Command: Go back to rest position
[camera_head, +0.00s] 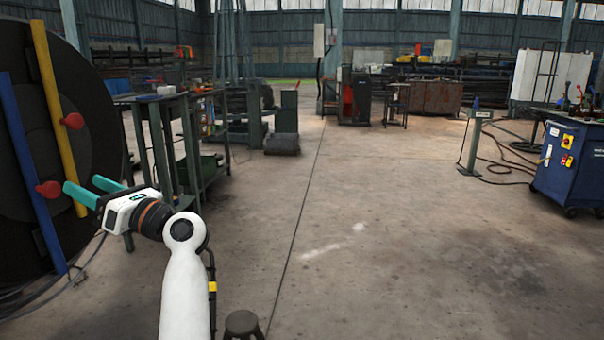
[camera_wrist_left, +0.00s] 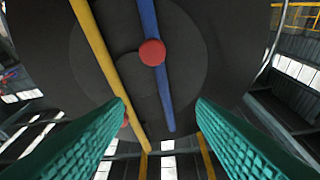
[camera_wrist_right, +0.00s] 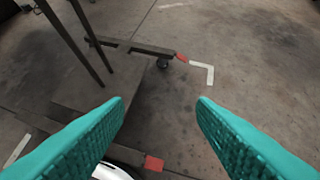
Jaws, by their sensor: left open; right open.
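The large dark capstan drum (camera_head: 97,120) stands upright at the left edge of the head view. A blue bar (camera_head: 27,165) and a yellow bar (camera_head: 56,105) cross its face, and each carries a red knob. My left gripper (camera_head: 83,189) is open and empty in front of the drum, near the lower red knob (camera_head: 48,189) on the blue bar. In the left wrist view a red knob (camera_wrist_left: 152,52) lies ahead between the open fingers, apart from both. My right gripper (camera_wrist_right: 160,104) is open and empty over the floor in its wrist view. It is out of the head view.
A green-legged workbench (camera_head: 165,130) stands behind the drum. A blue wheeled cabinet (camera_head: 570,165) is at the right, with cables on the floor beside it. A small dark stool (camera_head: 242,322) is at the bottom of the head view. The middle floor (camera_head: 370,230) is clear.

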